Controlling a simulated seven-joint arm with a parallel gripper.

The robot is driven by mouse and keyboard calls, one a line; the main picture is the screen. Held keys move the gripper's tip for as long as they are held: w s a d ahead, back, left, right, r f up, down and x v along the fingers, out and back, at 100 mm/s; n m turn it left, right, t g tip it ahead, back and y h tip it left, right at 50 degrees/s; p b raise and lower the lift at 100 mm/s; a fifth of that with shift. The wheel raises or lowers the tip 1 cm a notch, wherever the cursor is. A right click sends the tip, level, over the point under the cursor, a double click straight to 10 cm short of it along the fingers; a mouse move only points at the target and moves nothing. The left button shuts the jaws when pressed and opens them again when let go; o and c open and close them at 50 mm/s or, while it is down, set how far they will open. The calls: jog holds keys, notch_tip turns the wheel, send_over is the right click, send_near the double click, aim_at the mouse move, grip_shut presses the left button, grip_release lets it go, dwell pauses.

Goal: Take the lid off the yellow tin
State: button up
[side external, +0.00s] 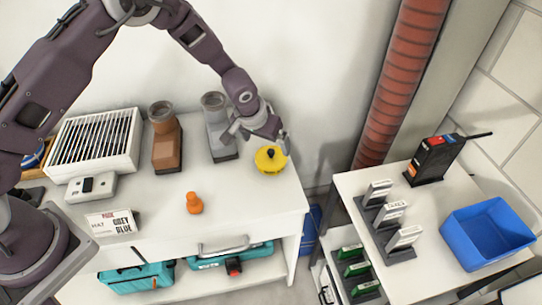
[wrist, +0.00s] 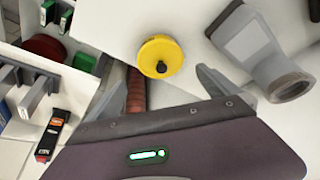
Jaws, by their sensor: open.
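The yellow tin (side external: 266,166) stands near the right end of the white cabinet top. Its round yellow lid has a black knob in the middle and is on the tin. My gripper (side external: 259,140) is open and empty, just behind and above the tin. In the wrist view my gripper (wrist: 160,80) has its fingers spread wide. The lid of the yellow tin (wrist: 152,50) shows from above, just beyond the fingertips and between their lines. No contact with the lid or knob is visible. The tin's sides are mostly hidden in the wrist view.
A grey device (side external: 217,135) stands close left of my gripper, with a brown one (side external: 166,140) beyond. An orange knob-shaped piece (side external: 194,203) stands nearer the front edge. A side table with a blue bin (side external: 487,235) is to the right, across a gap. The top around the tin's front is clear.

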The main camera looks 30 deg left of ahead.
aim_at(269, 153)
jog(key=x, duration=0.7)
jog(key=shift+a+f, duration=0.1)
jog(key=shift+f, duration=0.35)
jog(key=c, duration=1)
